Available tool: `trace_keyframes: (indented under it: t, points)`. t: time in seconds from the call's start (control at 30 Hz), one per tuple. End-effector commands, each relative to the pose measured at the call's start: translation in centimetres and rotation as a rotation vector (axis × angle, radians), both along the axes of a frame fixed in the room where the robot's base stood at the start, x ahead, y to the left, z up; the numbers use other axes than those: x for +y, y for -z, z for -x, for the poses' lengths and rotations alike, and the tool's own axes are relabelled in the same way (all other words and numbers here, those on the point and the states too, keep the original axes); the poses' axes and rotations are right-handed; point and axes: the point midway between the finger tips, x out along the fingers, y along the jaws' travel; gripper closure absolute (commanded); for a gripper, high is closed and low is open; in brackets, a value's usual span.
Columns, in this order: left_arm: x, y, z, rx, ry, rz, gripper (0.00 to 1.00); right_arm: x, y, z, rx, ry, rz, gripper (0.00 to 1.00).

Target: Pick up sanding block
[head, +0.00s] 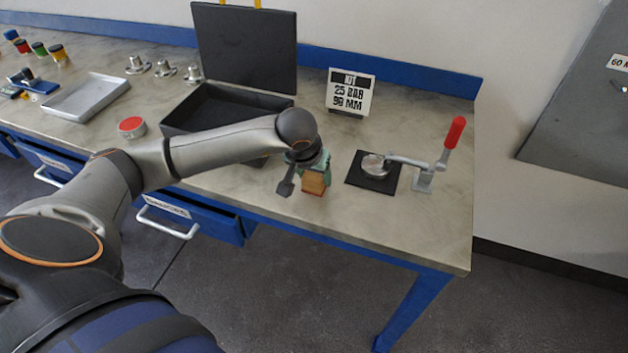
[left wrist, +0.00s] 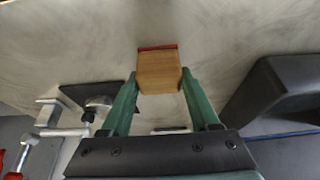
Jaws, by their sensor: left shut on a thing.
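The sanding block (head: 315,182) is a small wooden block with a reddish lower edge, near the front of the workbench. In the left wrist view the block (left wrist: 160,72) sits between the green fingertips of my left gripper (left wrist: 159,82), which is shut on it. In the head view my left gripper (head: 318,165) comes down on the block from above and hides its upper part. I cannot tell whether the block touches the bench top. My right gripper is not in view.
A toggle clamp with a red handle (head: 453,132) and a round metal part (head: 375,165) on a black pad stand right of the block. An open black case (head: 190,128) is to the left. A sign (head: 349,92) stands behind. The bench's right front is clear.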

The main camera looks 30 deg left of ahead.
Motion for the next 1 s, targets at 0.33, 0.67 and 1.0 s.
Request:
trace_keyframes:
  t: [0.33, 0.67, 1.0]
  points:
    - [0.0, -0.8, -0.1, -0.003, 0.0, -0.001, 0.94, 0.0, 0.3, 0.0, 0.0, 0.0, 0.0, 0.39]
    - [-1.7, -6.9, 2.6, -0.009, 0.007, -0.001, 0.94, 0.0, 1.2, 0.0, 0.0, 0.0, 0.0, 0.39]
    - [-5.7, -11.6, 9.1, -0.005, 0.007, 0.0, 0.94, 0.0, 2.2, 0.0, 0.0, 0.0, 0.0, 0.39]
